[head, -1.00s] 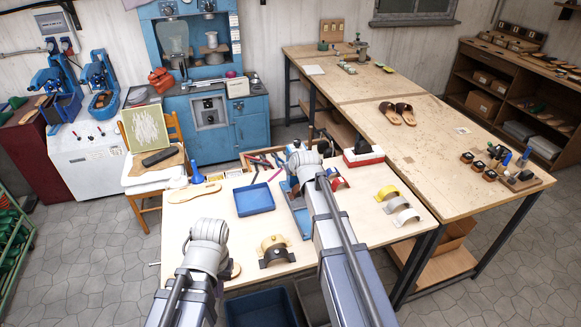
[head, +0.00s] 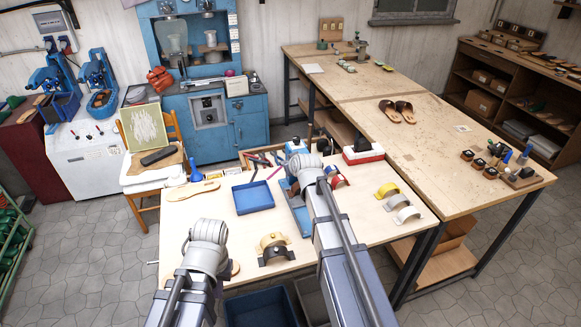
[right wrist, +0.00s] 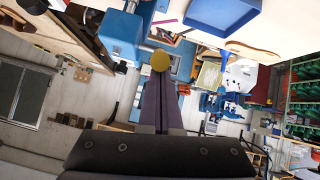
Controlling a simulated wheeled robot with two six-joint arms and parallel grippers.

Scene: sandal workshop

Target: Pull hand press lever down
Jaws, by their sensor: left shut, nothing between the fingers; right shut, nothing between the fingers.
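The hand press is a blue body on a blue base (head: 300,220) on the pale bench, partly hidden behind my right arm. Its blue head (head: 296,148) shows beside my right wrist, and again at the top of the right wrist view (right wrist: 122,34). In that wrist view my right gripper (right wrist: 161,75) has its dark fingers shut and empty. A round yellowish knob (right wrist: 160,60) appears at their tips; I cannot tell whether it touches them.
A blue tray (head: 254,198), a wooden sole (head: 193,190) and curved forms (head: 388,190) lie on the bench. A red-and-white box (head: 362,152) stands right of the press. A larger table (head: 400,160) with sandals adjoins at the right.

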